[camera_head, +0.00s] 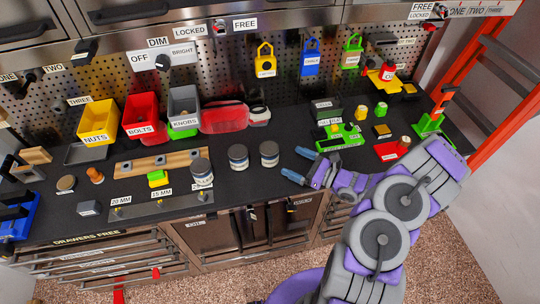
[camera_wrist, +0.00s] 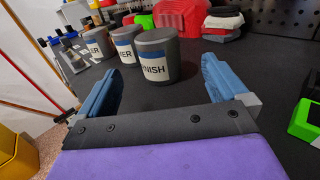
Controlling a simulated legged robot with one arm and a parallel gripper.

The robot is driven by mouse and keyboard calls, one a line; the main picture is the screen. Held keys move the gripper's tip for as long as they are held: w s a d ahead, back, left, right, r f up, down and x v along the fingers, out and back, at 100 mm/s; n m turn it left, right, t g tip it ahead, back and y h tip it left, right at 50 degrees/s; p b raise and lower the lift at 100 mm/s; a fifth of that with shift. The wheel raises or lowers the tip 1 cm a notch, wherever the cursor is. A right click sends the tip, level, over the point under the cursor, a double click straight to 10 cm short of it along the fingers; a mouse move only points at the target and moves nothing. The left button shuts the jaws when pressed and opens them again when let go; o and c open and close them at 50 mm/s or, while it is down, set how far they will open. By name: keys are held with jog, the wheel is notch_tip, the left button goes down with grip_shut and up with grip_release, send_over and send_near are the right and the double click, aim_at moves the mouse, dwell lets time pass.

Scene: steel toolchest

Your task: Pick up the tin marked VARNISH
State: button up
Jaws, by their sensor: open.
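Three grey tins with white and blue labels stand upright in a row on the dark worktop. The nearest tin in the wrist view (camera_wrist: 157,44) shows the letters "NISH", the end of VARNISH; the rest of its label is turned away. It appears to be the rightmost tin in the head view (camera_head: 269,154). My gripper (camera_head: 292,163) is open, low over the worktop to the right of this tin. In the wrist view the tin stands beyond and between the two blue fingers, apart from them and nothing is held.
The middle tin (camera_head: 238,157) and left tin (camera_head: 202,172) stand close beside it; their labels end in "ER". A red object (camera_head: 224,117) lies behind. A green tray (camera_head: 338,139) is behind my gripper. The worktop between my gripper and the tin is clear.

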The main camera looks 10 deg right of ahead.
aim_at(269, 150)
jog(key=b+x, duration=0.1)
jog(key=x, duration=0.9)
jog(key=shift+w+a+r, duration=0.1)
jog(key=shift+w+a, duration=0.1)
jog(key=shift+a, duration=0.2)
jog(key=shift+c, duration=0.4)
jog(key=c, duration=1.2)
